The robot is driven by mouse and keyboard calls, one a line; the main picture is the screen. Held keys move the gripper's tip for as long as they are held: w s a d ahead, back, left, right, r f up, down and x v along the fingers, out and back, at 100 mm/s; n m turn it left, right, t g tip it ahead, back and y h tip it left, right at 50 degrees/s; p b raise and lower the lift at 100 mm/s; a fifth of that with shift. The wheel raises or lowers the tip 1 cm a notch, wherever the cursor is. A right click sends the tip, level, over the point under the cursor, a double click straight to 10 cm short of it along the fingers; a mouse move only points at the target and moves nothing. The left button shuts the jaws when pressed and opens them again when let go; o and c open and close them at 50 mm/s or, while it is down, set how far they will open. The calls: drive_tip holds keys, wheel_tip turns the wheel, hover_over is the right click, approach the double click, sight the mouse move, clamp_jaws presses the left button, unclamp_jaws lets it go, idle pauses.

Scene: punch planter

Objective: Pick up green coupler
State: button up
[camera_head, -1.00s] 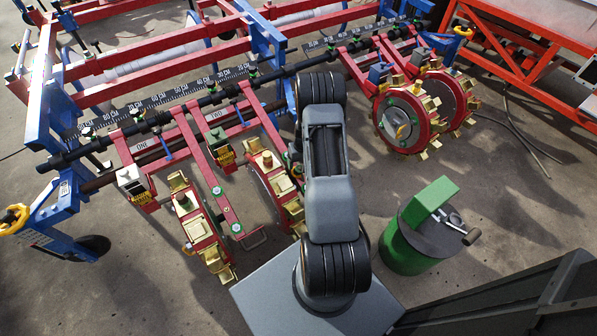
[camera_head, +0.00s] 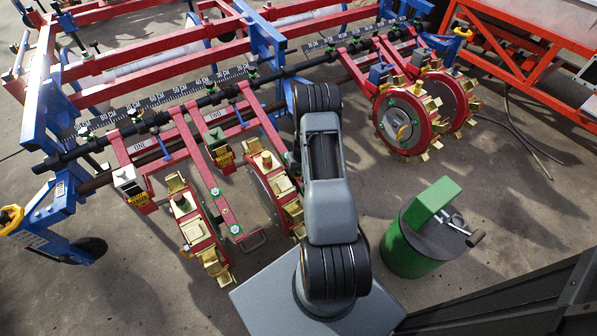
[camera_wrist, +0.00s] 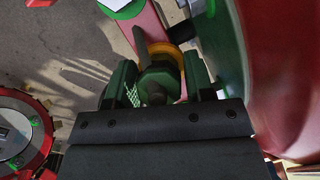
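In the wrist view a dark green coupler (camera_wrist: 158,77) with a dark upright tab stands between the fingertips of my gripper (camera_wrist: 160,82). A yellow ring (camera_wrist: 166,51) lies just beyond it, at the end of a red bar (camera_wrist: 150,22). The two green and black fingers are spread, one on each side of the coupler. I cannot tell whether they touch it. In the head view my arm hides the gripper and the coupler.
The red and blue planter frame (camera_head: 150,60) fills the left and back of the head view, with red toothed wheels (camera_head: 404,120) to the right of my arm. A green drum (camera_head: 408,245) stands at the front right. A large red disc (camera_wrist: 285,60) is close at the gripper's right.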

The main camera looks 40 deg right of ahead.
drive_tip(key=c, duration=0.7)
wheel_tip(320, 180, up, 9)
drive_tip(key=p, duration=0.2)
drive_tip(key=shift+r+p, duration=0.2)
drive_tip(key=shift+p, duration=0.2)
drive_tip(key=shift+s+r+p, duration=0.2)
drive_tip(key=shift+r+p, duration=0.2)
drive_tip(key=shift+r, duration=0.25)
drive_tip(key=shift+s+r+p, duration=0.15)
drive_tip(key=shift+r+p, duration=0.2)
drive_tip(key=shift+r, duration=0.25)
